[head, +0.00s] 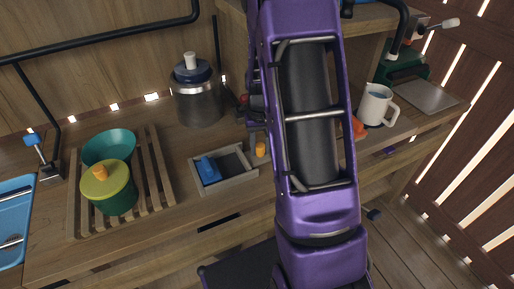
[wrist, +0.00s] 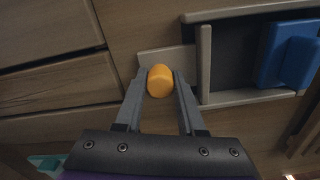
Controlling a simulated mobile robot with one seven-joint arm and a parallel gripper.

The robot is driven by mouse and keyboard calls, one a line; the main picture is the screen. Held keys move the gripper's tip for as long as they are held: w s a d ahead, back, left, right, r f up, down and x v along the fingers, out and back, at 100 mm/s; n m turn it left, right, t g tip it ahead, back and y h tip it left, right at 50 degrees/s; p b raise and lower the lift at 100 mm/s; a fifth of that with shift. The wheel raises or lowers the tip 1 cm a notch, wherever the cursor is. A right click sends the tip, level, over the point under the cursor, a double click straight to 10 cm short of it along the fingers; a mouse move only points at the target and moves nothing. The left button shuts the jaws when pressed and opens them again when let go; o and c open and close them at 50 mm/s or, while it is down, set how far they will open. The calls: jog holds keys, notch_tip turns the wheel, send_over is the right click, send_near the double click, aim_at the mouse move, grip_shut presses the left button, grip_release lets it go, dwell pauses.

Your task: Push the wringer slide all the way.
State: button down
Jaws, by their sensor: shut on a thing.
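A pale shallow frame (head: 231,182) with a dark inside lies on the wooden counter. A blue block (head: 208,170) sits at its left end in the head view. An orange knob (head: 260,150) stands at its right end. In the wrist view the knob (wrist: 160,83) is between the two grey fingers of my gripper (wrist: 160,74), which is shut on it. A pale plate shows behind the knob, beside the frame wall (wrist: 204,65). The blue block (wrist: 288,52) is at the right there. I cannot tell from the frames which part is the wringer slide.
A metal pot (head: 198,100) stands behind the frame. A slatted rack (head: 157,185) with a teal bowl (head: 108,145) and a green lidded pot (head: 112,198) is to the left. A white mug (head: 375,106) stands right of my purple arm, which hides part of the counter.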

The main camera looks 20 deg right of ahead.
aim_at(260, 146)
jog(key=c, duration=0.5)
grip_release()
jog(key=shift+a, duration=0.1)
notch_tip(260, 146, up, 18)
jog(key=p, duration=0.2)
jog(key=shift+f, duration=0.25)
